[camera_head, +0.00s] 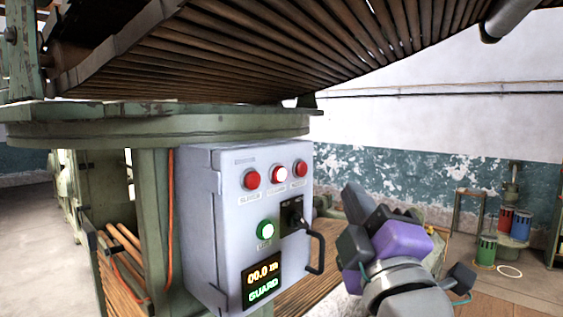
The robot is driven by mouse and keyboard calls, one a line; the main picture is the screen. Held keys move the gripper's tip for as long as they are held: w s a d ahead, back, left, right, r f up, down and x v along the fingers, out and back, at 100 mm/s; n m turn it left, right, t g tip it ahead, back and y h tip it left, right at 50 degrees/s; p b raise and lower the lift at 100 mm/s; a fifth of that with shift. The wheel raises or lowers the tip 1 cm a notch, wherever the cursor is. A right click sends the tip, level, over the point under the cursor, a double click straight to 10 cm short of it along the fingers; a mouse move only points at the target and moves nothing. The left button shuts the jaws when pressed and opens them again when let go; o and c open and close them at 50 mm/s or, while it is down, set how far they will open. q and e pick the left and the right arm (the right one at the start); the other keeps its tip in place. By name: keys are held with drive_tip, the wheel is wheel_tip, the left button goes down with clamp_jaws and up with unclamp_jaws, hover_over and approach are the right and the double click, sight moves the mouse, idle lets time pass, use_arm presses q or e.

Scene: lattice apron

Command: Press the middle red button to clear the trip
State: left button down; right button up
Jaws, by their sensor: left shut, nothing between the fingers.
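A grey control box (205,230) hangs below the green machine frame. Three red buttons sit in a row near its top: left (251,179), middle (279,174) and right (300,169). The middle one has a bright, lit-looking centre. Below are a green lit button (266,231), a black switch (292,212) and a display (262,283) reading "00.0 m" and "GUARD". My left gripper (354,206), purple and dark grey, is shut and empty. It shows to the right of the box and lower than the red buttons, apart from them in the picture. My right gripper is not in view.
A black handle (319,252) sticks out from the box's right side, between the buttons and my gripper in the picture. A slatted wooden apron (230,50) slopes overhead. Coloured cans (504,219) stand at the far right. An orange cable (169,220) runs left of the box.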

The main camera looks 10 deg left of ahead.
sight(279, 174)
use_arm(q)
drive_tip(key=shift+s+a+r+n, duration=0.25)
drive_tip(key=shift+s+r+n, duration=0.05)
drive_tip(key=shift+s+r, duration=0.2)
drive_tip(key=shift+w, duration=0.15)
drive_tip(key=w+a+b, duration=0.1)
drive_tip(key=w+a, duration=0.4)
drive_tip(key=a, duration=0.2)
drive_tip(key=shift+a, duration=0.1)
idle(2.0)
drive_tip(key=shift+w+a, duration=0.25)
drive_tip(key=shift+w, duration=0.05)
drive_tip(key=shift+w+a, duration=0.3)
drive_tip(key=shift+a, duration=0.2)
idle(0.8)
drive_tip(key=shift+s+d, duration=0.1)
drive_tip(key=shift+d, duration=0.05)
drive_tip(key=shift+s+d, duration=0.5)
drive_tip(key=shift+d, duration=0.15)
